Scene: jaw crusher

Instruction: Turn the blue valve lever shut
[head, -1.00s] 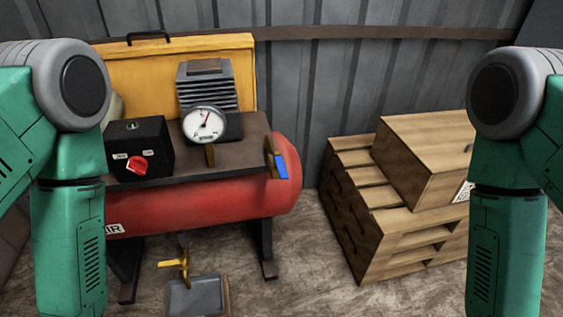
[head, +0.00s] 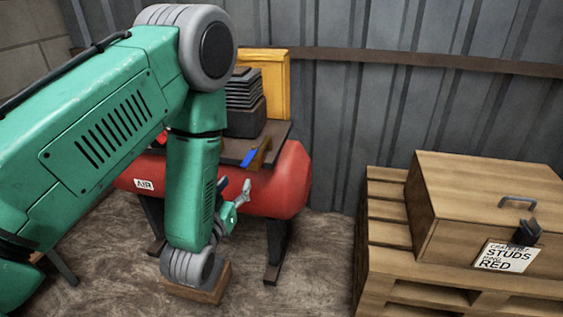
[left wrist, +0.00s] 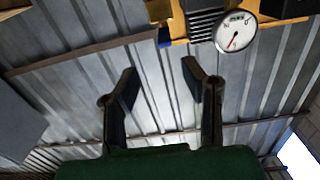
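The blue valve lever (head: 248,157) hangs tilted at the right end of the red air tank (head: 290,180), beside a brass-coloured fitting (head: 262,153). My left arm hides much of the compressor. My right gripper is out of view.
A wooden crate (head: 470,205) with a label stands on a pallet (head: 385,225) at the right. A brown block (head: 208,288) sits on the ground behind my left wrist. A corrugated wall (head: 400,110) closes the back. The pressure gauge (left wrist: 236,32) shows in the left wrist view.

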